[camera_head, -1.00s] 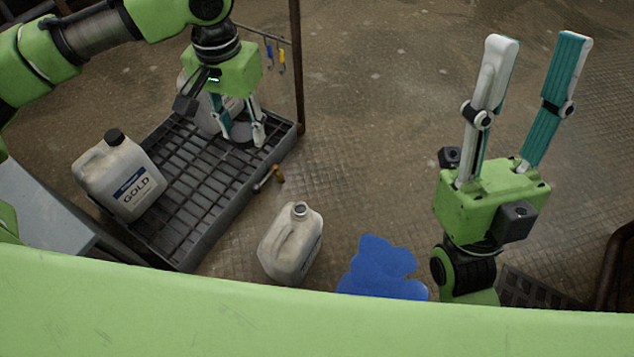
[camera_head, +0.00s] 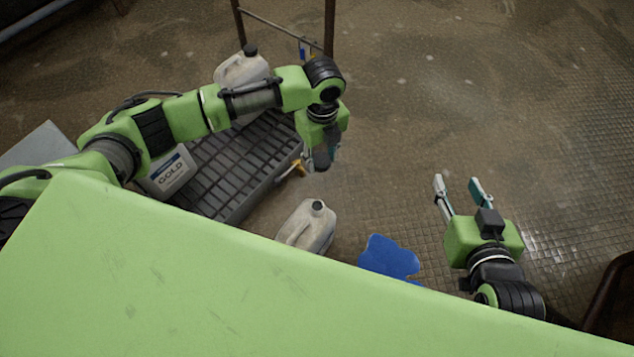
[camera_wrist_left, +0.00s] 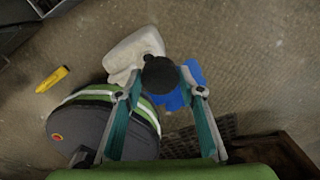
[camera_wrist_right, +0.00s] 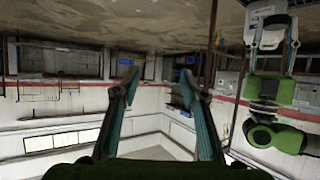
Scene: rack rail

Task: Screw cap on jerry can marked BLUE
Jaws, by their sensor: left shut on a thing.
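A beige jerry can (camera_head: 304,230) stands on the floor beside the tray, with its open neck upward; no label on it is readable. It also shows in the left wrist view (camera_wrist_left: 130,52). My left gripper (camera_head: 320,160) points down above the floor between the tray and this can.
A can labelled GOLD (camera_head: 170,176), partly hidden by my left arm, and another capped can (camera_head: 240,70) stand on the grey grated tray (camera_head: 225,205). A blue patch (camera_head: 388,260) lies right of the floor can. A yellow item (camera_head: 292,169) is by the tray edge.

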